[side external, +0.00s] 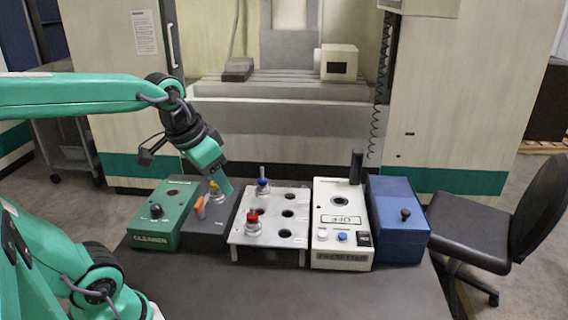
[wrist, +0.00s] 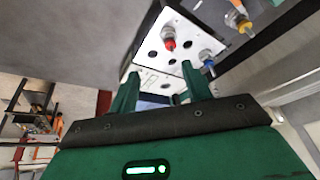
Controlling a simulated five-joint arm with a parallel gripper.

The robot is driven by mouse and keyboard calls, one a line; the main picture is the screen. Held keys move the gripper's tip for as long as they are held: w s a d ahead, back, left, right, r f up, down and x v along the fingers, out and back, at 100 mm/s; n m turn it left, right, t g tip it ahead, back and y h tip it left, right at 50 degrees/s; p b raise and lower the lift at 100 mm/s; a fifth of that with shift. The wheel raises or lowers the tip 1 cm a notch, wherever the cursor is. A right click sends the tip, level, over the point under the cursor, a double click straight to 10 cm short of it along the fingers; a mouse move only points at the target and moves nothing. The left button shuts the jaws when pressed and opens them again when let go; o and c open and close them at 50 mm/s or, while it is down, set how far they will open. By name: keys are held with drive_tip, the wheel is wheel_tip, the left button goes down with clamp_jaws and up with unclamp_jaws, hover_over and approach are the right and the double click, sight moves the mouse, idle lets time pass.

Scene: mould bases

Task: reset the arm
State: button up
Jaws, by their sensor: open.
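My gripper (side external: 224,187) hangs tilted downward over the table, beside the yellow-topped holder (side external: 214,191) in the side view. In the wrist view its two green fingers (wrist: 161,92) stand apart with nothing held between them. A white plate with holes (side external: 292,197) carries a red-topped holder (side external: 253,225) at its front left and a blue-topped holder (side external: 263,185) at its back left. In the wrist view the red top (wrist: 169,44) and blue top (wrist: 206,56) show beyond the fingers. The yellow top (wrist: 238,20) is at the upper right there.
A green cleaner box (side external: 168,222) stands left, with an orange piece (side external: 200,207) beside it. Right of the plate are a white presetter (side external: 342,220) and a blue box (side external: 395,225). The table's front (side external: 300,290) is clear. A black chair (side external: 480,240) stands at the right.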

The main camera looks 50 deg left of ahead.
drive_tip(key=shift+t+h, duration=0.3)
drive_tip(key=shift+t, duration=0.3)
drive_tip(key=shift+s+d+f, duration=0.3)
drive_tip(key=shift+s+d, duration=0.55)
drive_tip(key=shift+s, duration=0.1)
drive_tip(key=shift+s+d+f, duration=0.3)
drive_tip(key=shift+s+d, duration=0.55)
drive_tip(key=shift+s, duration=0.1)
drive_tip(key=shift+c, duration=0.4)
